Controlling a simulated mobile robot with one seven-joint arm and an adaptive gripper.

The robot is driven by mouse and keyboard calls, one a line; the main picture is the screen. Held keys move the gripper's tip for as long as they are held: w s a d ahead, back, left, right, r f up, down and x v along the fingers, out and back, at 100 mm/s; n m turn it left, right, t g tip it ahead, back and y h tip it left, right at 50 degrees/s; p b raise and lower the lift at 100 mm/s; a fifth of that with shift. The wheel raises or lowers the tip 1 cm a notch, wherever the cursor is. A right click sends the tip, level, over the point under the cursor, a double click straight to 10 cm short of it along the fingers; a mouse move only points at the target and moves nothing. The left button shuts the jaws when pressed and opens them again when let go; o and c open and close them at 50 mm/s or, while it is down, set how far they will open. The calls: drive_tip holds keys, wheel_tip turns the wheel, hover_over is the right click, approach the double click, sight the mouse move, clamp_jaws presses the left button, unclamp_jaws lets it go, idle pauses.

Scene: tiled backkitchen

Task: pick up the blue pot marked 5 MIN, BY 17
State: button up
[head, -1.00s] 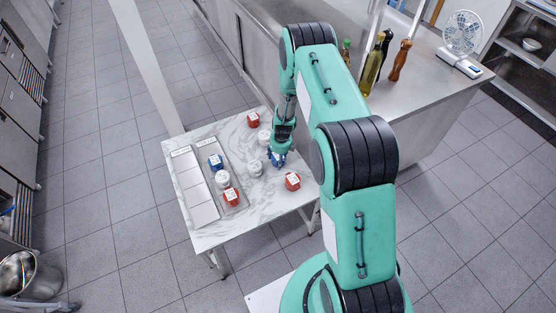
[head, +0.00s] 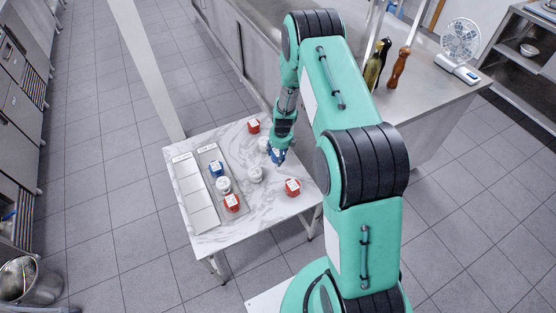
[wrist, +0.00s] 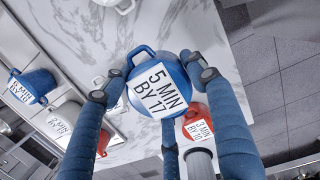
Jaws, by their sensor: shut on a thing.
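The blue pot (wrist: 158,82) marked 5 MIN, BY 17 is in the middle of the wrist view, its white label facing the camera. My gripper (wrist: 155,75) is shut on it, with fingers on its left and right sides and another at its lower edge. In the head view my gripper (head: 277,156) is over the far right part of the marble table (head: 180,150). There the pot is hard to tell from the blue fingers, and its exact height over the table is unclear.
A tray with marked strips (head: 203,217) lies at the table's left. On it stand another blue pot (head: 216,169), a white pot (head: 223,185) and a red pot (head: 232,203). A white pot (head: 255,174) and red pots (head: 292,187) (head: 253,126) stand near my gripper.

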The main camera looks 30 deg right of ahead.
drive_tip(key=shift+r, duration=1.1)
